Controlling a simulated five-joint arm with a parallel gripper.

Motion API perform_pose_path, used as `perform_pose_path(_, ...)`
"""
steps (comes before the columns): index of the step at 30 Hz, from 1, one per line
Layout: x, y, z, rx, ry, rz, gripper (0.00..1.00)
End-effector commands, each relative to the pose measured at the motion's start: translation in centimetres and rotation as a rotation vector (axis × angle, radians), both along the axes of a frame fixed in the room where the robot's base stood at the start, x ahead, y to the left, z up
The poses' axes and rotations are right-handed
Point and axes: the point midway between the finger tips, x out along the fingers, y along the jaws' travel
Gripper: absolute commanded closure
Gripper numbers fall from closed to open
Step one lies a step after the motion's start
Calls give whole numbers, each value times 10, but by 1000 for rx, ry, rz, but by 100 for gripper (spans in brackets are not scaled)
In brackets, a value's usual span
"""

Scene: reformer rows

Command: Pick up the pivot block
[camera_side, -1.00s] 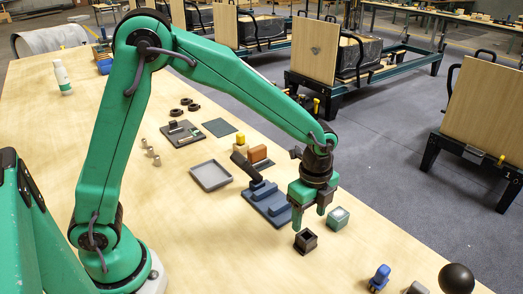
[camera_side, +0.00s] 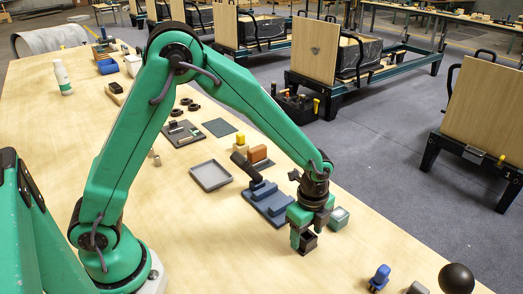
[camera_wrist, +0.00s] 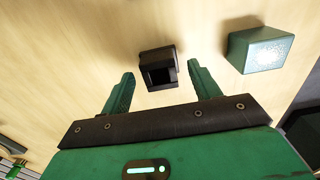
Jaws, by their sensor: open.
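A small dark block with a square hollow in its top, apparently the pivot block (camera_side: 308,246), stands on the wooden table. In the wrist view the dark block (camera_wrist: 158,68) lies just beyond and between my two fingertips. My gripper (camera_side: 306,233) is open and low over it, its fingers pointing down. My gripper (camera_wrist: 162,82) holds nothing, and I cannot tell whether a finger touches the block.
A teal block with a pale top (camera_side: 339,218) stands close by on the right; it also shows in the wrist view (camera_wrist: 260,50). A blue stepped fixture (camera_side: 266,200) and a grey tray (camera_side: 210,176) stand to the left.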

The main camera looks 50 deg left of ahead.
Motion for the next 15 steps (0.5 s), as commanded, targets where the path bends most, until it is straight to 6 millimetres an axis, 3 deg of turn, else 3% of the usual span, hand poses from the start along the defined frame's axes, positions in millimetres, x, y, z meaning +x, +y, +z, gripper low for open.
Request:
perform_pose_path(6, 0, 0, -15, 0, 1, 0, 38)
perform_pose_path(15, 0, 0, -15, 0, 0, 0, 38)
